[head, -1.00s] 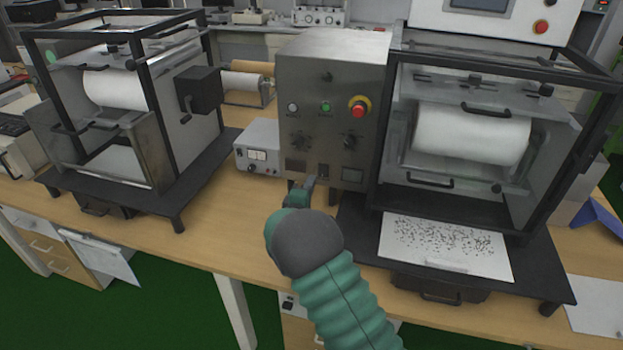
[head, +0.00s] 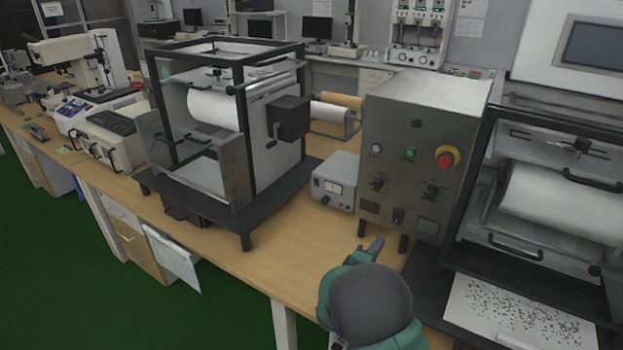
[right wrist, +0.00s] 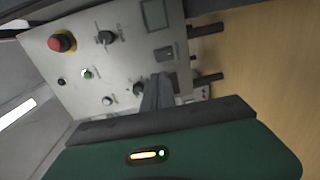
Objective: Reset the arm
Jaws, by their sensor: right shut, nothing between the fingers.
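My right arm comes in from the bottom of the head view, with a green and dark grey wrist. My right gripper (head: 372,247) is shut and empty, in front of the grey metal control box (head: 415,160). In the right wrist view the shut fingers (right wrist: 155,90) point at the lower part of the box's panel, near a black switch. I cannot tell whether they touch it. The panel carries a red emergency button (head: 446,158), a green button (head: 410,154), a white button and black knobs. My left gripper is not in view.
A framed roller machine (head: 215,115) stands left on a black base. Another roller machine (head: 560,205) stands right, with a speckled white sheet (head: 515,320) in front. A small meter box (head: 336,182) sits beside the control box. Bare wooden table (head: 285,255) lies in front.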

